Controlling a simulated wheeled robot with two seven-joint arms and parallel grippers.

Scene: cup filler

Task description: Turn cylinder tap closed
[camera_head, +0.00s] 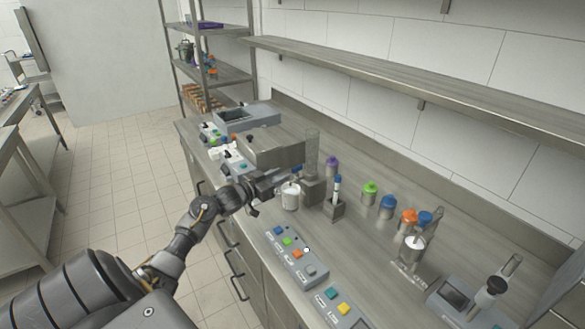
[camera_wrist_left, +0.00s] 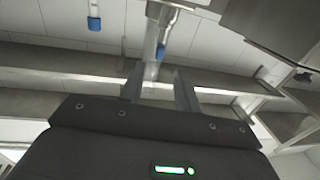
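A clear upright cylinder (camera_head: 311,150) stands on a grey block (camera_head: 313,190) at the middle of the bench. Its small blue tap (camera_head: 297,169) is partly hidden beside the metal box; the tap shows better in the left wrist view (camera_wrist_left: 161,51). My left gripper (camera_head: 277,183) is close to the cylinder's tap side, just above and left of a white cup (camera_head: 290,197). In the left wrist view its two fingers (camera_wrist_left: 160,82) are apart, with the tap in line with the gap. I cannot tell whether they touch it. My right gripper is not seen.
A metal box (camera_head: 273,152) stands just behind the left gripper. A blue-topped tube in a stand (camera_head: 335,208) is right of the cylinder. Button panels (camera_head: 290,252) lie in front, and several coloured-cap bottles (camera_head: 368,194) stand toward the wall.

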